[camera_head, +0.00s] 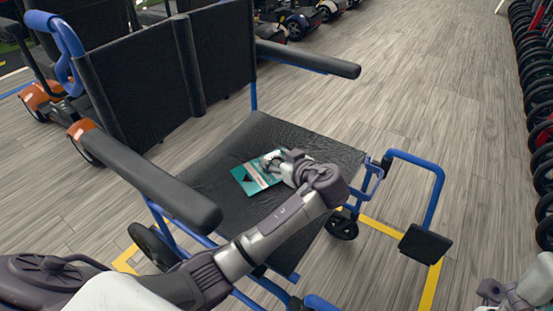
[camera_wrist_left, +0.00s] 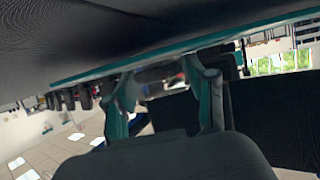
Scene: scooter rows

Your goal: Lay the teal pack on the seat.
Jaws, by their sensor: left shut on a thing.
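The teal pack (camera_head: 250,179) is a flat teal and white packet over the black wheelchair seat (camera_head: 313,146) in the head view. My left gripper (camera_head: 276,161) is shut on the right part of the pack. In the left wrist view, the pack shows as a thin teal edge (camera_wrist_left: 90,72) close along the dark seat surface (camera_wrist_left: 100,30), with the fingers (camera_wrist_left: 165,90) at it. I cannot tell whether the pack touches the seat. My right gripper (camera_head: 508,291) is partly in view at the lower right corner; its jaws are unclear.
The wheelchair has a black backrest (camera_head: 145,78), two padded armrests (camera_head: 308,58) and a blue frame with a footrest (camera_head: 425,243). My left arm passes over the seat's front left part. Scooters (camera_head: 299,24) stand behind; a row of wheels (camera_head: 541,90) lines the right.

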